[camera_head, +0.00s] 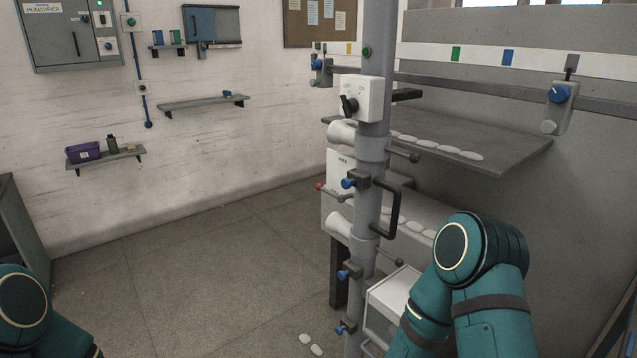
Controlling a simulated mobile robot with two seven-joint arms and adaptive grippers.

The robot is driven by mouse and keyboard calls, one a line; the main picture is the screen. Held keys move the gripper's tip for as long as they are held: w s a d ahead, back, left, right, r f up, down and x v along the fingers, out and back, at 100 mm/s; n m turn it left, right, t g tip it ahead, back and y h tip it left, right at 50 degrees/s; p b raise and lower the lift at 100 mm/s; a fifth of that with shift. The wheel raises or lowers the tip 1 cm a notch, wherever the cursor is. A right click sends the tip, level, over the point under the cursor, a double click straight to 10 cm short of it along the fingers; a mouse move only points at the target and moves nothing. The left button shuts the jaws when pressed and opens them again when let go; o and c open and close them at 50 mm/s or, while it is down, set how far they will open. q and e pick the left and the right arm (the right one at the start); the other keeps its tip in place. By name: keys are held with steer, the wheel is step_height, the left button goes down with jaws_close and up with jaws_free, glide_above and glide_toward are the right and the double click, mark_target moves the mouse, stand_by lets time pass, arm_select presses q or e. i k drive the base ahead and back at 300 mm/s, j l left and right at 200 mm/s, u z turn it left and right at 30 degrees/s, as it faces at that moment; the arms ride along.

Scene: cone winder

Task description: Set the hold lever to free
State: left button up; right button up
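I cannot tell for certain which part is the hold lever, as no hold or free marking is readable. A lever with a red tip (319,186) sticks out to the left of the machine, below a white panel (340,168). Small blue-ended parts (348,183) sit on the grey post, with more lower down (343,275). A white switch box (361,98) with a black rotary knob (349,105) is fixed higher on the post. Only links of my two arms show, at the lower left and lower right. Both grippers are out of view.
The grey vertical post (369,205) with a black handle (391,212) stands before the machine and partly hides it. White cones (341,133) sit beside it. A grey shelf (490,145) lies behind, right. The floor (210,270) at left is mostly clear.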

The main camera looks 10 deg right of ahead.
mark_target(341, 199)
steer(key=i+j+z, duration=0.15)
steer(key=i+j, duration=0.2)
steer(key=i, duration=0.15)
steer(key=i+j+z, duration=0.1)
steer(key=i+j, duration=0.25)
steer(key=i, duration=0.15)
